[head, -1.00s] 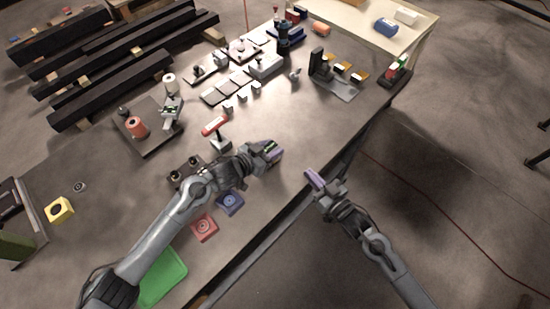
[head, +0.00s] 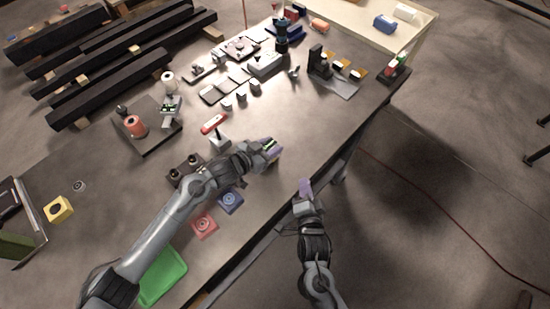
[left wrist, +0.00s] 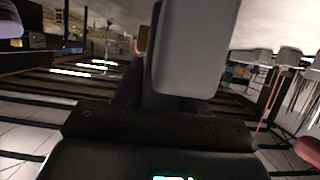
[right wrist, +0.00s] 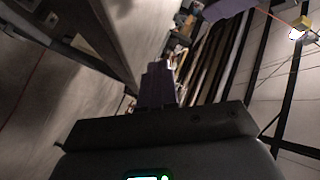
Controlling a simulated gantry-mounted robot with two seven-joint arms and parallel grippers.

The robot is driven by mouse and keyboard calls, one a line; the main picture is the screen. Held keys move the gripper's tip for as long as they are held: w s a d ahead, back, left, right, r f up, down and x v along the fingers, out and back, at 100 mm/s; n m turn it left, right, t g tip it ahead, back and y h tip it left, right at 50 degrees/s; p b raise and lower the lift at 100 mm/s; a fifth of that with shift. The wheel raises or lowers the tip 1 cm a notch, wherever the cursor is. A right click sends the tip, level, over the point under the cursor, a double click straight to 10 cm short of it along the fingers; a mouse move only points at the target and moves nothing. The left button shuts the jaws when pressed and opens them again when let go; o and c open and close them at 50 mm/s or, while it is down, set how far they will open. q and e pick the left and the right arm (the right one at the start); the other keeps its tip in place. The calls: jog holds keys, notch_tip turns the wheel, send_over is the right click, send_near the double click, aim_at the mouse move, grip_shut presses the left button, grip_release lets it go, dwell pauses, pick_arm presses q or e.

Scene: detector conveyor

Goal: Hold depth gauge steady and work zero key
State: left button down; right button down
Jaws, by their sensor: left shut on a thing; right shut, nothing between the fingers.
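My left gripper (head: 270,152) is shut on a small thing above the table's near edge. I take this to be the depth gauge, a smooth grey block (left wrist: 195,50) large in the left wrist view. In the head view the jaws mostly hide it, and I cannot make out its zero key. My right gripper (head: 305,188) is shut and empty, off the table's near edge, to the right of and below the left gripper, apart from it. Its closed fingers (right wrist: 160,85) show in the right wrist view.
The dark table (head: 300,115) carries a red-handled tool (head: 213,124), a blue square (head: 230,200), a red square (head: 204,224) and a green tray (head: 165,276) near the left arm. A black stand (head: 318,62) and small blocks stand farther back. Open floor lies right.

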jog(key=shift+w+a, duration=3)
jog(key=shift+w, duration=0.25)
jog(key=shift+w+a, duration=0.1)
jog(key=shift+w, duration=0.05)
jog(key=shift+w+a, duration=0.2)
jog(key=shift+w+a, duration=0.25)
dwell(1.0)
dwell(0.3)
jog(key=shift+s+d, duration=0.55)
jog(key=shift+s, duration=0.05)
jog(key=shift+s+d, duration=1.7)
jog(key=shift+s, duration=0.15)
